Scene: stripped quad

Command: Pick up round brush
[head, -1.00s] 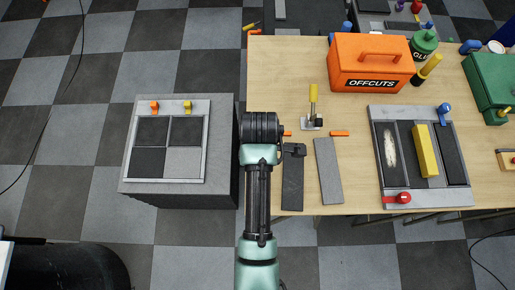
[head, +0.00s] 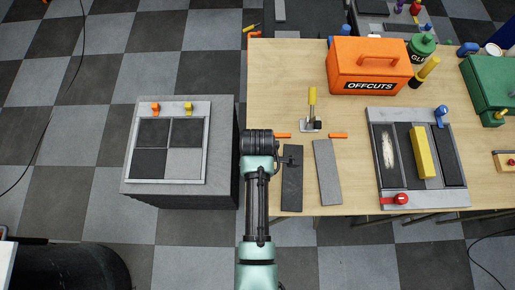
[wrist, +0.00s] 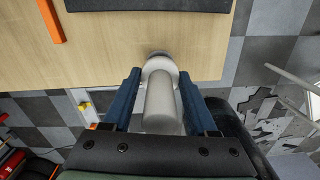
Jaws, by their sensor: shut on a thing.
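The round brush (wrist: 160,105) shows in the wrist view as a pale grey, smooth, rounded piece with a collar at its far end. My gripper (wrist: 158,88) is shut on it, with a blue finger on each side. The brush is over or beside the edge of the wooden table; its bristles are hidden and I cannot tell whether it touches the table. In the head view my arm hides the brush, and only a small dark part of my gripper (head: 288,159) shows beside the arm, above a dark strip.
The wooden table (head: 365,115) holds a dark strip (head: 292,185), a grey strip (head: 327,172), a yellow-handled clamp (head: 312,108), an orange OFFCUTS box (head: 368,68) and a tray with a yellow block (head: 423,152). A grey pedestal with tiles (head: 226,150) stands left of my arm.

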